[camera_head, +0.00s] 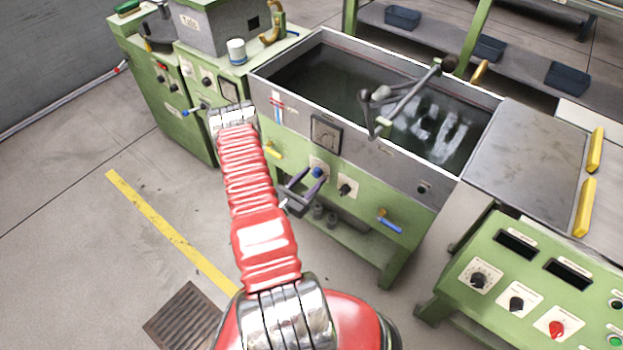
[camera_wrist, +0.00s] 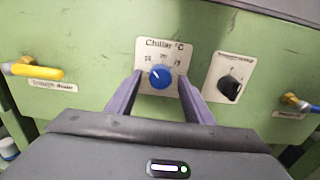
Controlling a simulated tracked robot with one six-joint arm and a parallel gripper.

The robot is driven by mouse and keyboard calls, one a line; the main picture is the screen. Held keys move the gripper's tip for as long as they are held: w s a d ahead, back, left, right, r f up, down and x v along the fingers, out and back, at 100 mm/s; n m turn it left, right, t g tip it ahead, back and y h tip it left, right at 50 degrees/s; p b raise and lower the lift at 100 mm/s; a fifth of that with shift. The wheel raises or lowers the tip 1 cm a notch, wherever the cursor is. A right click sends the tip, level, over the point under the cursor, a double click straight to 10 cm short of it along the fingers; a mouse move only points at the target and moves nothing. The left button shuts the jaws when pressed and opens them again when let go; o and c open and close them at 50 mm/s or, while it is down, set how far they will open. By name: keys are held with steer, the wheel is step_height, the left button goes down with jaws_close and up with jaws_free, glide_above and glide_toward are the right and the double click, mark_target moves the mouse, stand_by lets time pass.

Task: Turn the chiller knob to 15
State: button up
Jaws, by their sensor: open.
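The blue chiller knob (camera_wrist: 160,77) sits on a white plate (camera_wrist: 164,49) marked "Chiller °C" on a green panel. Its white mark seems to point to the upper left. The small numbers around it are hard to read; the right one looks like 15. In the head view the knob (camera_head: 317,172) is on the tank's front. My gripper (camera_head: 312,178) is open in front of it. In the wrist view the purple fingers of my gripper (camera_wrist: 160,74) stand on the left and right of the knob, with gaps visible. Whether the tips reach its depth is unclear.
A black knob (camera_wrist: 230,88) is to the right on its own plate. A yellow-handled valve (camera_wrist: 42,72) is at the left and a blue-handled valve (camera_wrist: 299,103) at the right. The liquid-filled tank (camera_head: 452,181) stands above the panel. Open floor lies left.

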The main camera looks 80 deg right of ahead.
steer(key=shift+c, duration=0.4)
steer(key=c, duration=1)
steer(key=shift+o, duration=0.2)
steer(key=shift+m, duration=1.1)
steer(key=o, duration=1)
steer(key=shift+o, duration=0.2)
steer(key=shift+a, duration=0.15)
steer(key=v, duration=1.3)
steer(key=shift+w+a, duration=0.15)
steer(key=shift+a, duration=0.1)
